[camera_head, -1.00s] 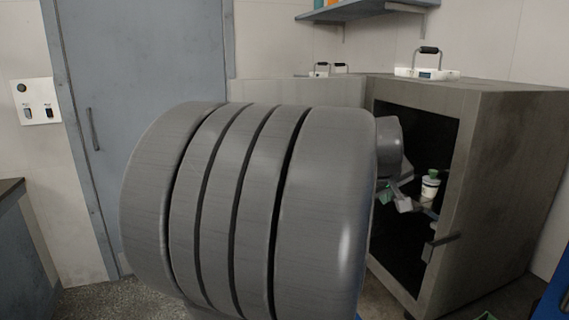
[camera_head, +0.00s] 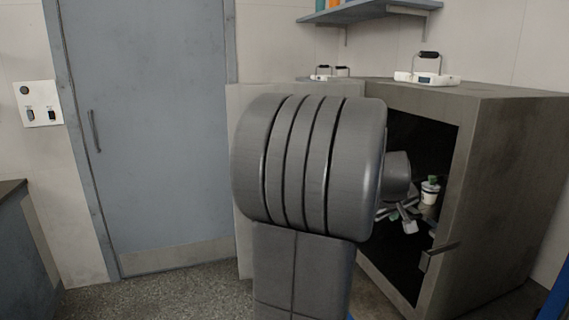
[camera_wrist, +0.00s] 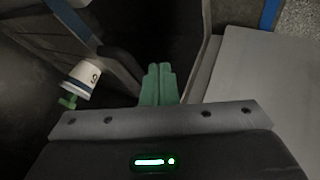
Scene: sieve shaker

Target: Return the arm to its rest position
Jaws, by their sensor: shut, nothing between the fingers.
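My arm's large grey ribbed joint fills the middle of the head view, with its grey link below it. My gripper shows in the wrist view (camera_wrist: 158,84); its two green fingers are pressed together with nothing between them. In the head view my gripper is at the opening of the grey cabinet (camera_head: 500,190), and its fingers are hard to make out behind the arm. A white bottle with a green cap (camera_head: 430,190) stands inside the cabinet, to the right of the gripper. It also shows in the wrist view (camera_wrist: 86,75), left of the fingers and apart from them.
The cabinet door (camera_head: 240,180) is swung open to the left of the opening. A handled white device (camera_head: 427,76) stands on the cabinet top. A wall shelf (camera_head: 370,12) is above. Floor (camera_head: 170,285) is clear before the blue room door (camera_head: 150,130).

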